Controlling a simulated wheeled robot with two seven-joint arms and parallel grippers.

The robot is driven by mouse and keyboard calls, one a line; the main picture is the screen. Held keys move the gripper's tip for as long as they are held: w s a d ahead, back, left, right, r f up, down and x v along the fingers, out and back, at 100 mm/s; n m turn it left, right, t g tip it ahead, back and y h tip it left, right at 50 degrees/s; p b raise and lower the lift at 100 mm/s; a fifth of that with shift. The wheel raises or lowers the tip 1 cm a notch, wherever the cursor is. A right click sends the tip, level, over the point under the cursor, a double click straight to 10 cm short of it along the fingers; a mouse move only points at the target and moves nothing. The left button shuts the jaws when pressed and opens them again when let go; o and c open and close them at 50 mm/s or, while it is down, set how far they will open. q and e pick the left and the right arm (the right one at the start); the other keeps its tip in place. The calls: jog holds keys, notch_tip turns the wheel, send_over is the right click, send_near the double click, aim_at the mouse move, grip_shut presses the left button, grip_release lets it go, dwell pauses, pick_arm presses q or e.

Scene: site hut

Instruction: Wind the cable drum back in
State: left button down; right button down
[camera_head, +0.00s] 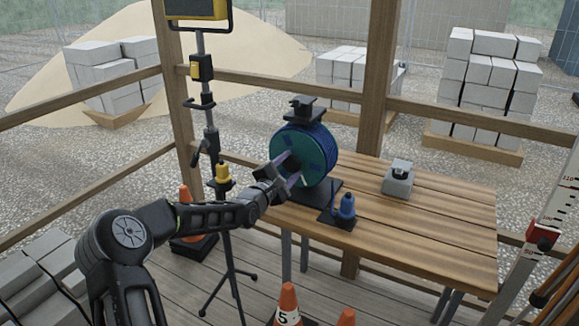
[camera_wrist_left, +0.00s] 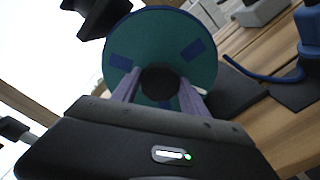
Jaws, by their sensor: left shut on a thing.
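The cable drum (camera_head: 318,146) is a teal disc with blue patches and dark blue cable behind it. It stands upright on a black base (camera_head: 316,192) on the wooden table. My left gripper (camera_head: 285,178) is at the drum's near face. In the left wrist view the drum's teal face (camera_wrist_left: 127,45) fills the upper middle, and the purple fingers of my left gripper (camera_wrist_left: 158,88) are shut on a dark round knob (camera_wrist_left: 160,83) in front of it. A blue plug-like piece (camera_head: 347,206) stands on a black plate beside the base. My right gripper is not in view.
The wooden table (camera_head: 440,205) is clear on its right half, apart from a grey block-shaped device (camera_head: 398,178). A tripod lamp stand (camera_head: 211,130) rises left of the drum. Traffic cones (camera_head: 287,304) stand on the floor in front. Wooden rails run behind the table.

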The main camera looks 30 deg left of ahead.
pick_arm(q)
jog(key=n, duration=0.2)
jog(key=shift+f+n, duration=0.15)
jog(key=shift+n, duration=0.25)
jog(key=shift+n+b, duration=0.55)
jog(key=shift+n, duration=0.85)
jog(key=c, duration=0.6)
grip_release()
jog(key=shift+s, duration=0.1)
jog(key=s, duration=0.7)
jog(key=shift+s, duration=0.3)
